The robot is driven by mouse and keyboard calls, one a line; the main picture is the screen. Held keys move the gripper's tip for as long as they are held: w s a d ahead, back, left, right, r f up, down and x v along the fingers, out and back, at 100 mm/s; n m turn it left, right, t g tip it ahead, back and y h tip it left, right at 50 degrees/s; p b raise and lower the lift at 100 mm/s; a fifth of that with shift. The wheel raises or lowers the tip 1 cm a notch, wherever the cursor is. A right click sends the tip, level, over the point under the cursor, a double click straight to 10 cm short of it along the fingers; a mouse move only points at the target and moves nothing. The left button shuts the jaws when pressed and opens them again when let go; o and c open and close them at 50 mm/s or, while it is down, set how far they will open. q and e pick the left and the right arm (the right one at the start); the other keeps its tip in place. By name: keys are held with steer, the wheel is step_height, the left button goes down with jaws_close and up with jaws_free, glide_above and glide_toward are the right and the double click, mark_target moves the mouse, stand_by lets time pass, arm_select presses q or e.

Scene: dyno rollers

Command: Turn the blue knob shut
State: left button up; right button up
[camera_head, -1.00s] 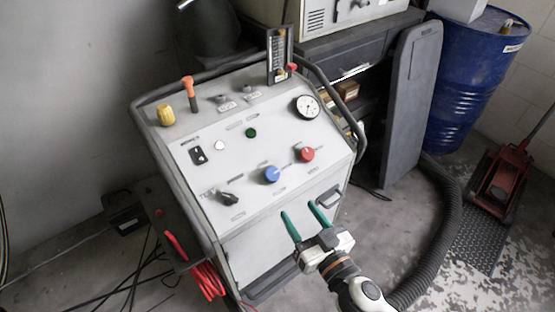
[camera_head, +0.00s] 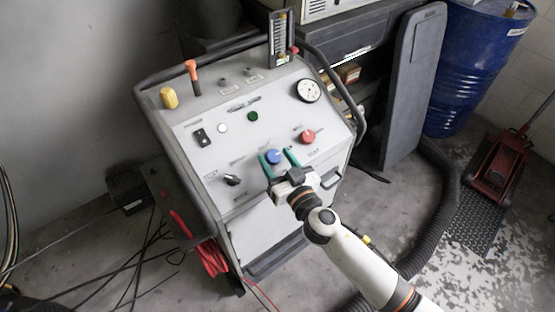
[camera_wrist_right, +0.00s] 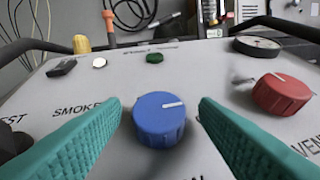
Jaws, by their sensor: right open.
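The blue knob (camera_head: 273,156) sits on the sloping front panel of a grey machine (camera_head: 215,210). In the right wrist view the blue knob (camera_wrist_right: 160,119) is in the middle, with its white pointer line aimed to the right and slightly up. My right gripper (camera_head: 277,157) is open, and its green fingers (camera_wrist_right: 161,112) point at the panel, one on each side of the knob. A gap shows between the knob and each finger. My left gripper is not in view.
A red knob (camera_head: 307,137) is close on the right of the blue one, and a black knob (camera_head: 232,180) is on the left. A round gauge (camera_head: 308,90) is higher up. A blue barrel (camera_head: 476,70) and a red jack (camera_head: 500,175) stand at the right.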

steer(key=c, duration=1)
steer(key=shift+o, duration=0.2)
